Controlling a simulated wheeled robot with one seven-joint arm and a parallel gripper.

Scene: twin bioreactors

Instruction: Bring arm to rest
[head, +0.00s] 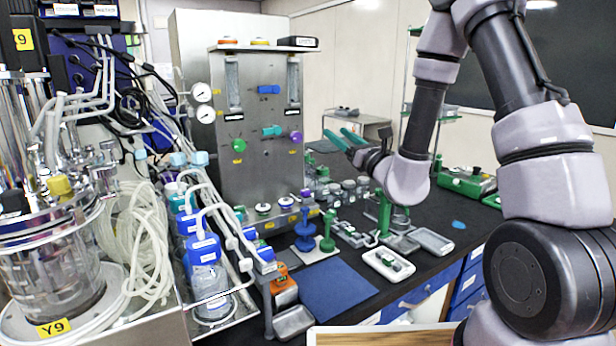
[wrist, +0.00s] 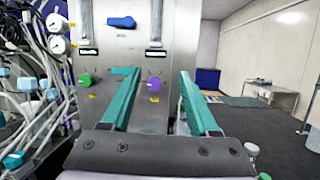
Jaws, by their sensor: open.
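My arm reaches in from the right of the head view, bent at the elbow above the black bench. My gripper (head: 343,138) has teal fingers that point left toward the steel panel (head: 262,170). In the wrist view my gripper (wrist: 155,85) has its two teal fingers spread well apart with nothing between them. The panel with its green knob (wrist: 86,80) and purple knob (wrist: 154,84) stands beyond the fingers. I cannot tell how far the fingertips are from the panel.
A glass bioreactor (head: 55,250) and coiled tubing fill the left. On the bench are a blue mat (head: 338,290), a white tray (head: 388,264), a blue stand (head: 306,232), a green stand (head: 328,232) and several jars. A wheeled table (wrist: 272,92) stands far right in the wrist view, with open floor around it.

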